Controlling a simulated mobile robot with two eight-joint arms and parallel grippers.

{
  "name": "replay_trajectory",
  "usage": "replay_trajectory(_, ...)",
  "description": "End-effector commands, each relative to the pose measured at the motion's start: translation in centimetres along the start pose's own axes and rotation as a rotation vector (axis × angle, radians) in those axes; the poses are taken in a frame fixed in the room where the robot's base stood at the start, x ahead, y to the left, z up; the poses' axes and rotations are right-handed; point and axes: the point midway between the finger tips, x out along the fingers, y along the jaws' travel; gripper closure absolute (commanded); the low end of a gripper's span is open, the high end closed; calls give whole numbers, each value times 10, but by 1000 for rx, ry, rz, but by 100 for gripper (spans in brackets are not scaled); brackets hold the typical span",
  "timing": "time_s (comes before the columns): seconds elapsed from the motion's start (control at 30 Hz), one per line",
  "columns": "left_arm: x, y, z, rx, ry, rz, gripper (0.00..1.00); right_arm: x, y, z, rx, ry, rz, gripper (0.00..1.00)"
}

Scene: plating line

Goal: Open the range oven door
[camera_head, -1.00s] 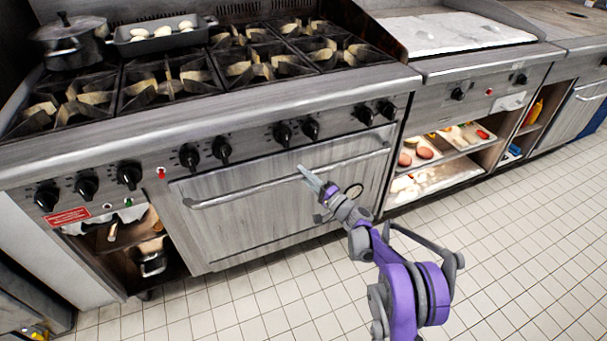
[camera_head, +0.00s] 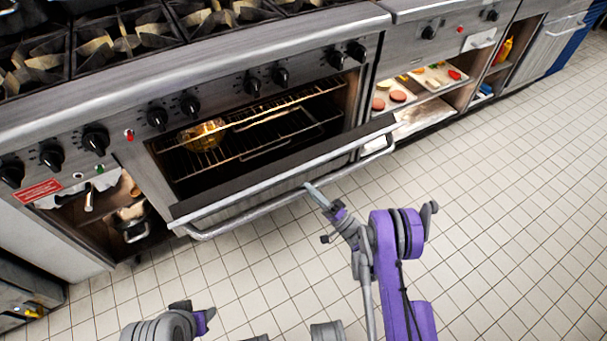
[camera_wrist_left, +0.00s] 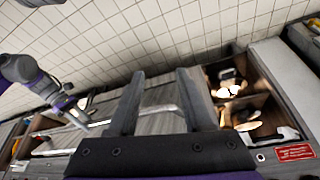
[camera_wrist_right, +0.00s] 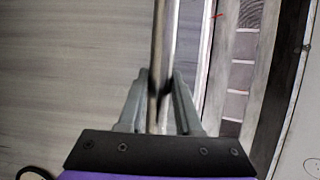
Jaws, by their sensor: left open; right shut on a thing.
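The range oven door (camera_head: 262,200) is tilted partly open, its top edge swung out toward me. Its long bar handle (camera_head: 228,229) runs along the outer side of the door. My right gripper (camera_head: 312,190) is shut on the handle; in the right wrist view the handle (camera_wrist_right: 160,50) passes between the fingers (camera_wrist_right: 160,100). The oven inside shows wire racks (camera_head: 260,125) and a golden, rounded item (camera_head: 203,136) on a rack. My left gripper (camera_wrist_left: 158,95) is open and empty in the left wrist view. In the head view only part of the left arm shows at the bottom.
Knobs (camera_head: 190,104) line the range front above the oven, with burner grates (camera_head: 125,35) on top. An open shelf (camera_head: 110,205) lies left of the oven, and a shelf with food trays (camera_head: 435,75) lies right. The tiled floor (camera_head: 480,230) in front is clear.

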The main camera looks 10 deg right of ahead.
Motion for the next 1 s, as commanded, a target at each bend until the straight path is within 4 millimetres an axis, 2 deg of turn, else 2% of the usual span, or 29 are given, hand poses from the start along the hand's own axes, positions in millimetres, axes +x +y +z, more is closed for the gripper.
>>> replay_trajectory(0.2, 0, 0, 0, 0, 0, 0, 50, -12, 5, 4, -14, 1, -27, 100)
replay_trajectory(0.57, 0, 0, 0, 0, 0, 0, 50, -13, 5, 5, -15, 2, -29, 100)
replay_trajectory(0.6, 0, 0, 0, 0, 0, 0, 52, -13, 6, 5, -15, 2, -29, 100)
replay_trajectory(0.87, 0, 0, 0, 0, 0, 0, 99, -13, 6, 4, -15, 2, -29, 100)
replay_trajectory(1.0, -4, 0, -12, -8, -13, 1, 100, -13, 6, 4, -15, 2, -29, 100)
